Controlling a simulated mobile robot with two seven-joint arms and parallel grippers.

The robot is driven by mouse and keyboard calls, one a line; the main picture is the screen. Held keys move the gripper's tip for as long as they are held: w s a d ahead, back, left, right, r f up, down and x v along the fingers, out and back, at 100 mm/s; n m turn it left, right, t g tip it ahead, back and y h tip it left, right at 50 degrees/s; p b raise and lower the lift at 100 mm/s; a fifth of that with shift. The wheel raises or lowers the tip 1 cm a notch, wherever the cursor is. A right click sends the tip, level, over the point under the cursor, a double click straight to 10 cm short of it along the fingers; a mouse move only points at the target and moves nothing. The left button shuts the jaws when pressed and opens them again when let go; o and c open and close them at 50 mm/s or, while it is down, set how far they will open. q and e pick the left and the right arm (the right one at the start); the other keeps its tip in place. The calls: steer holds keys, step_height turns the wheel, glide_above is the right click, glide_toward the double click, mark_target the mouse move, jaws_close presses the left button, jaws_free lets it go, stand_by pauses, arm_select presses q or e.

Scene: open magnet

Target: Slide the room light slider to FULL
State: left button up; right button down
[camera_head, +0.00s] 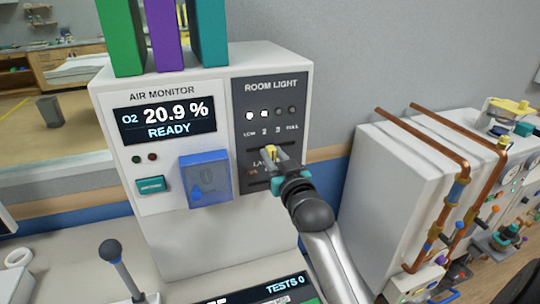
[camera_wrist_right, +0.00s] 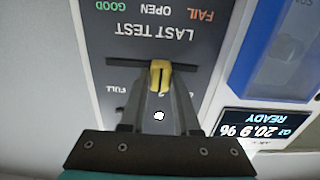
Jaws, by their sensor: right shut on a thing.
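The room light panel (camera_head: 290,88) is a dark grey plate on the right of the white air monitor cabinet. Its LOW and 2 lamps are lit white; the 3 and FULL lamps are dark. The yellow slider knob (camera_head: 271,151) sits near the middle of its horizontal slot, below the 2 and 3 labels. My right gripper (camera_head: 272,158) is shut on this knob. In the right wrist view the picture is upside down, and the knob (camera_wrist_right: 160,75) is between my fingertips, with slot free on both sides. The FULL label there is left of the knob. My left gripper is out of view.
A LAST TEST display lies just below the slot, partly hidden by my gripper. A blue clear cover (camera_head: 206,180) and a teal button (camera_head: 150,185) are to the left. A lever (camera_head: 117,262) stands at lower left. A white cabinet with copper pipes (camera_head: 400,180) is at right.

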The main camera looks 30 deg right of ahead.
mark_target(292, 141)
steer(key=d, duration=0.3)
steer(key=s+d+p, duration=0.1)
steer(key=d, duration=0.1)
steer(key=shift+s+d, duration=0.2)
steer(key=shift+d, duration=0.2)
steer(key=shift+s+d, duration=0.1)
steer(key=shift+d, duration=0.2)
steer(key=c, duration=0.6)
jaws_free()
steer(key=shift+d, duration=0.15)
steer(key=shift+c, duration=0.2)
steer(key=b+v, duration=0.1)
steer(key=v, duration=1.4)
steer(key=shift+s+a, duration=0.1)
steer(key=shift+a, duration=0.15)
